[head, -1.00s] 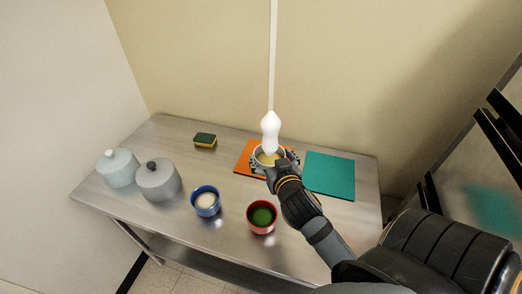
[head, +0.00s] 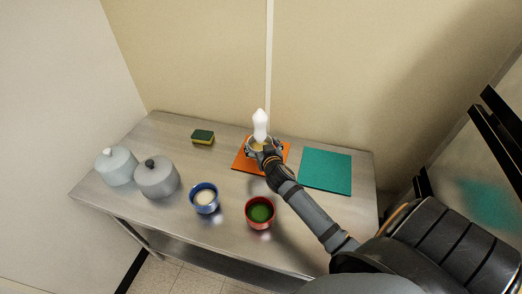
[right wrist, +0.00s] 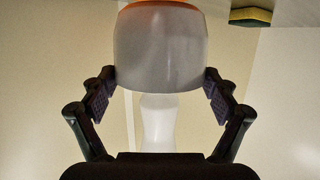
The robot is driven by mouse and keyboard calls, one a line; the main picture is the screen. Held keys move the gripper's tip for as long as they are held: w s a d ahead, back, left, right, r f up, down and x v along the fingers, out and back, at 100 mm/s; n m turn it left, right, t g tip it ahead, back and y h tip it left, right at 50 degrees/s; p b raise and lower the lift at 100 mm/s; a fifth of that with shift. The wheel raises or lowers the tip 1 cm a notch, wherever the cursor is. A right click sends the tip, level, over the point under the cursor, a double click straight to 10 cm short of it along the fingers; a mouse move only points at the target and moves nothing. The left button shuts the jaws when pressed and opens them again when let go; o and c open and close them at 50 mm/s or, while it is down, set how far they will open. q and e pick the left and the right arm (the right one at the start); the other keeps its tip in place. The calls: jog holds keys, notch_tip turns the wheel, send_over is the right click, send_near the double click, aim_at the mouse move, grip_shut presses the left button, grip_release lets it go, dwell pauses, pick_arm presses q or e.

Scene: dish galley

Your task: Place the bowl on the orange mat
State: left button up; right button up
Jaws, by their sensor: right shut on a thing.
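My right gripper (head: 262,149) is shut on a pale grey-white bowl (right wrist: 160,55) with yellowish contents. In the head view the bowl (head: 257,145) is over the far part of the orange mat (head: 248,166). A white bottle-shaped thing (head: 260,124) rises from the bowl and appears to stand in it; it also shows in the right wrist view (right wrist: 158,122). The right wrist picture looks upside down, with orange at the bowl's base. Whether the bowl touches the mat I cannot tell. My left gripper is out of view.
A teal mat (head: 326,171) lies to the right. A green-yellow sponge (head: 203,137) lies at the back left. The wall is close behind.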

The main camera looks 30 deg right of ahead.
aim_at(261, 148)
jog(key=f, duration=0.3)
jog(key=shift+w+p, duration=0.2)
jog(key=shift+p, duration=0.2)
jog(key=shift+f, duration=0.2)
jog(key=shift+f+b, duration=0.25)
jog(key=shift+b, duration=0.05)
jog(key=o, duration=1.3)
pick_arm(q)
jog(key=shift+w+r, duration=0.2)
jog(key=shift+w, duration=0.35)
pick_arm(e)
jog(key=shift+r+p, duration=0.25)
jog(key=shift+p, duration=0.05)
pick_arm(q)
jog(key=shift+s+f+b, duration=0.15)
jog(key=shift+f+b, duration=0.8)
jog(key=shift+b, duration=0.2)
pick_arm(e)
jog(key=v, duration=1.2)
